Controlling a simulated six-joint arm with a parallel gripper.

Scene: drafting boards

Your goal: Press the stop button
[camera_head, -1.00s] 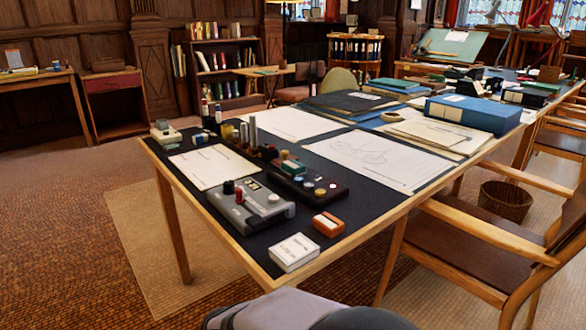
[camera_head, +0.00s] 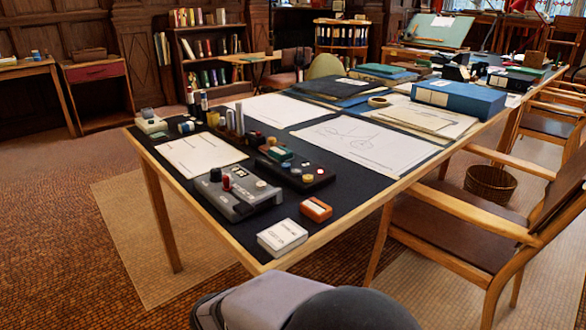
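A grey control box (camera_head: 238,194) sits near the front left of the long table. On its top are a black knob (camera_head: 215,174), a red button or knob (camera_head: 227,182) and a pale round button (camera_head: 261,184). A black panel (camera_head: 297,176) with several small coloured round buttons lies to its right. I cannot read which of these is marked stop. My gripper's fingers are not in view. Grey and black rounded parts of my own arm (camera_head: 290,302) show at the bottom, apart from the table.
A white box (camera_head: 282,237) and an orange box (camera_head: 316,209) lie near the table's front edge. Bottles and cylinders stand behind the control box. Papers and a blue box (camera_head: 459,98) lie farther back. A wooden chair (camera_head: 470,230) stands close on the right.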

